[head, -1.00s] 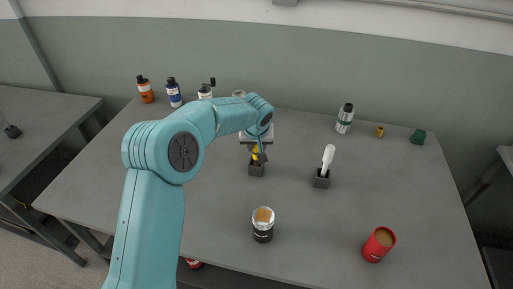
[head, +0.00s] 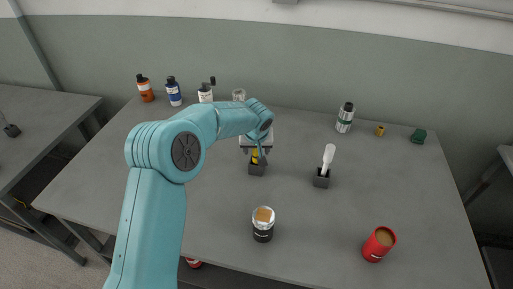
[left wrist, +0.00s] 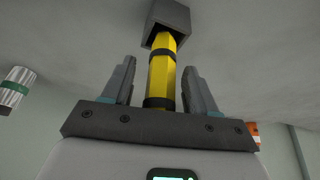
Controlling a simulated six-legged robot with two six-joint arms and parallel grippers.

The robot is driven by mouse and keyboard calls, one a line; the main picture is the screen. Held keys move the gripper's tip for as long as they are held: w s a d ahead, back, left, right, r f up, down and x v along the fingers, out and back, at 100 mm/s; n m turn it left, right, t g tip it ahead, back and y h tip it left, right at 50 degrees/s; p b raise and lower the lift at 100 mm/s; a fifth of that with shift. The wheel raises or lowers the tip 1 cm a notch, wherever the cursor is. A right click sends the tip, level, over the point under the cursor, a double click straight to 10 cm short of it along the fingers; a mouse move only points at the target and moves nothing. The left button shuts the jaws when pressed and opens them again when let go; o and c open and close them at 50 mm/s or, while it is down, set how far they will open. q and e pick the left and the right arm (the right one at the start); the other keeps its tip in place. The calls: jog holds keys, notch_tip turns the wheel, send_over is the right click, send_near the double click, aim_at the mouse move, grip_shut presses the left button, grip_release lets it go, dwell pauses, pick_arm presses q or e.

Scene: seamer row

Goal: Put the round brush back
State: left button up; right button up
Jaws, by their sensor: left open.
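A yellow handle with black bands (left wrist: 162,75) stands in a dark grey square holder (head: 257,170) on the table; its lower end is hidden inside the holder, so I cannot tell its head shape. The holder also shows at the top of the left wrist view (left wrist: 172,17). My left gripper (left wrist: 158,72) is open, with one finger on each side of the yellow handle and gaps between. A white-handled tool (head: 327,158) stands in a second dark holder (head: 321,180) to the right. My right gripper is not in view.
A dark-based can with an orange-brown top (head: 263,225) and a red cup (head: 378,244) stand near the front. Several bottles (head: 173,92) line the back left. The table's right middle is clear.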

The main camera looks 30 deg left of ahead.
pick_arm(q)
jog(key=b+v, duration=0.2)
jog(key=v, duration=1)
jog(key=shift+s, duration=0.15)
